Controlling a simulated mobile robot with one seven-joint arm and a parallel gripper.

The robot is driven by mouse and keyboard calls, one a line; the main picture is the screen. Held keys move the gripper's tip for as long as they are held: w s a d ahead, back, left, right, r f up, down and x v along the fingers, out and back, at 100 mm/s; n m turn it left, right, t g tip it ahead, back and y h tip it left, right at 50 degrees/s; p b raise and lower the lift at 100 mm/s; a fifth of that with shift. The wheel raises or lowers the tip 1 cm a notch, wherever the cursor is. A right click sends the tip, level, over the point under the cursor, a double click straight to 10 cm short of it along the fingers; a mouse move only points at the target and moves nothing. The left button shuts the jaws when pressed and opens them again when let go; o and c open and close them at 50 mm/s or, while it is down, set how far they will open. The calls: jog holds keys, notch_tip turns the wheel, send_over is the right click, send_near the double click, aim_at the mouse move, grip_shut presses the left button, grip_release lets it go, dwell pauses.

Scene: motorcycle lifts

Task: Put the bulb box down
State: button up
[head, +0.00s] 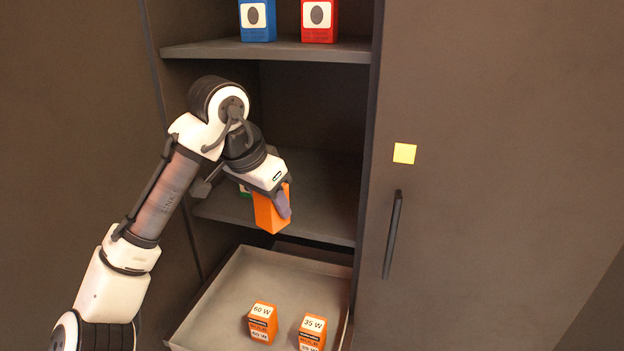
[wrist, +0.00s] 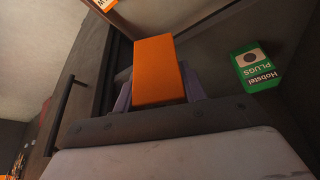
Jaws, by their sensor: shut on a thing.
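An orange bulb box (head: 268,212) is in my gripper (head: 284,200), which is shut on it. In the head view the box hangs in front of the middle shelf and above the pulled-out tray. In the wrist view the orange box (wrist: 158,72) shows a plain face between the two fingers (wrist: 160,92). Two more orange boxes, one marked 60 W (head: 262,322) and one marked 35 W (head: 312,333), stand upright in the tray.
The grey tray (head: 225,285) has bare floor behind the boxes. A green plugs box (wrist: 257,67) lies on the middle shelf (head: 320,200). Blue (head: 258,20) and red (head: 320,20) boxes stand on the upper shelf (head: 220,48). A cabinet door with a black handle (head: 392,235) is at right.

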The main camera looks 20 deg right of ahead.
jog(key=w+d+p, duration=0.1)
jog(key=w+d, duration=0.1)
jog(key=d, duration=0.2)
jog(key=w+d+p, duration=0.1)
jog(key=w+d, duration=0.2)
jog(key=d, duration=0.2)
jog(key=w+d+p, duration=0.1)
jog(key=w+d, duration=0.2)
jog(key=d, duration=0.1)
jog(key=shift+w+d+r, duration=0.1)
jog(key=shift+w+d, duration=0.05)
jog(key=shift+w, duration=0.1)
jog(key=shift+w+d+f+p, duration=0.15)
jog(key=shift+f+p, duration=0.45)
jog(key=shift+f, duration=1.25)
jog(key=shift+f, duration=0.15)
jog(key=o, duration=1)
jog(key=shift+c, duration=0.2)
jog(key=shift+r, duration=0.25)
jog(key=v, duration=0.2)
jog(key=shift+r+b, duration=0.25)
jog(key=shift+b, duration=0.05)
jog(key=s+a+b, duration=0.3)
jog(key=s+a, duration=0.4)
jog(key=a, duration=0.3)
jog(key=shift+a, duration=0.2)
